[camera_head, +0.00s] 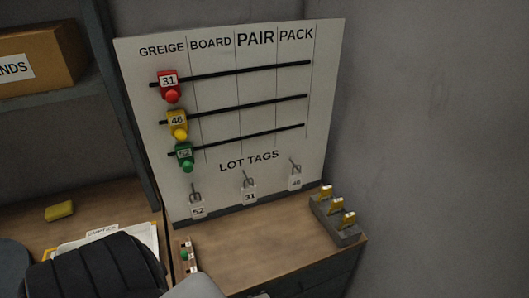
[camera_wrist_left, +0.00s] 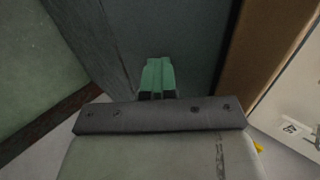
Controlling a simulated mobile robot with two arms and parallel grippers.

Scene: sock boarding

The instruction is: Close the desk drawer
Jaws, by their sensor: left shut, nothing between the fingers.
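The desk (camera_head: 265,258) has a wooden top and dark fronts (camera_head: 335,277) below its edge at the lower right of the head view. The frames do not show clearly which front is the drawer or how far it stands out. In the left wrist view, my left gripper (camera_wrist_left: 158,66) has its green fingers shut and empty. They point towards a dark flat panel (camera_wrist_left: 190,30); I cannot tell whether they touch it. My left gripper's fingers are not visible in the head view, and my right gripper is not in view.
A white board (camera_head: 240,110) with red, yellow and green markers and hanging tags stands behind the desk. A grey block (camera_head: 345,236) with yellow pieces sits near the desk's right edge. A small button box (camera_head: 187,258) and papers (camera_head: 110,243) lie to the left.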

